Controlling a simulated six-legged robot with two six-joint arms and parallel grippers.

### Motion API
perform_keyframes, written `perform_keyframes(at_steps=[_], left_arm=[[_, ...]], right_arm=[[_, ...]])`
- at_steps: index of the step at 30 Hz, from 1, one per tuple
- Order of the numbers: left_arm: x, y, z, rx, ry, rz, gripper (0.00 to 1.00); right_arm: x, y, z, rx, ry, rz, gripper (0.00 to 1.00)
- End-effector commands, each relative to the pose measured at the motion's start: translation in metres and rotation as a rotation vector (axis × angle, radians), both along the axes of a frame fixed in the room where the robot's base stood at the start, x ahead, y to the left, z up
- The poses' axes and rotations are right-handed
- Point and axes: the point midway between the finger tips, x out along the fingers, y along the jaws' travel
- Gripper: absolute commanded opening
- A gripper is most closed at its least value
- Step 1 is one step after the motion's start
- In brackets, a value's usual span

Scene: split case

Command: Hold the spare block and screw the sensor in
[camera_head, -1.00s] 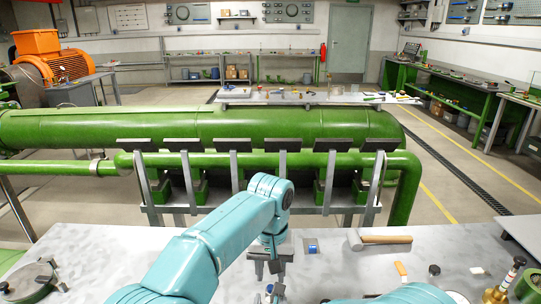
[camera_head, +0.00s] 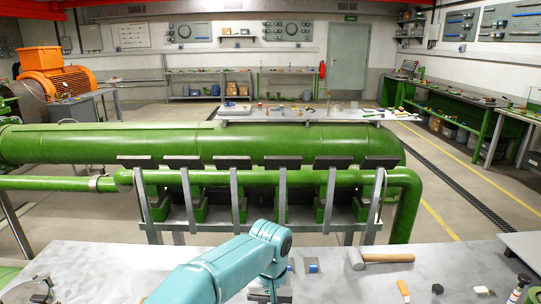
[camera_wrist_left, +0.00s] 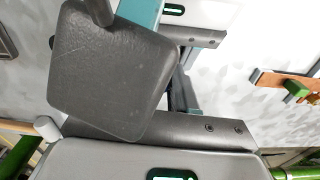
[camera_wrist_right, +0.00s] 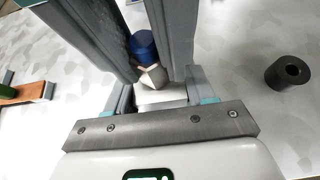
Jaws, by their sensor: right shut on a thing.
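In the right wrist view my right gripper (camera_wrist_right: 160,92) is shut on the pale spare block (camera_wrist_right: 163,99), near its palm bar. The sensor, with a blue cap (camera_wrist_right: 143,44) and a metal hex part (camera_wrist_right: 152,77), stands above the block; how deep it sits cannot be told. Long dark fingers, seemingly my left gripper's, reach down on both sides of the cap. In the head view my left gripper (camera_head: 270,294) points down at the bottom edge. Whether it grips the cap is unclear. In the left wrist view a dark grey slab hides the grip.
A hammer (camera_head: 378,258) and a small blue-and-grey piece (camera_head: 311,265) lie on the grey bench (camera_head: 120,262). The bench's left-middle is clear.

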Motion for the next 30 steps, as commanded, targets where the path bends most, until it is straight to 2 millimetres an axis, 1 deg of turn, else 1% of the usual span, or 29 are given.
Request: perform_keyframes(at_steps=[1, 2, 3, 14, 16, 30], left_arm=[[0.0, 0.0, 0.0, 0.0, 0.0, 0.0, 0.0], [0.0, 0.0, 0.0, 0.0, 0.0, 0.0, 0.35], [0.0, 0.0, 0.0, 0.0, -0.001, 0.0, 0.38], [0.0, 0.0, 0.001, 0.0, -0.001, 0.0, 0.38], [0.0, 0.0, 0.003, -0.001, -0.002, 0.0, 0.38], [0.001, 0.0, 0.053, 0.0, -0.003, 0.0, 0.38]], right_arm=[[0.0, 0.0, 0.0, 0.0, 0.0, 0.0, 0.14], [0.0, 0.0, 0.0, 0.0, 0.0, 0.0, 0.14], [0.0, 0.0, 0.0, 0.0, 0.0, 0.0, 0.14], [0.0, 0.0, 0.0, 0.0, 0.0, 0.0, 0.14], [0.0, 0.0, 0.0, 0.0, 0.0, 0.0, 0.14], [0.0, 0.0, 0.0, 0.0, 0.0, 0.0, 0.14]])
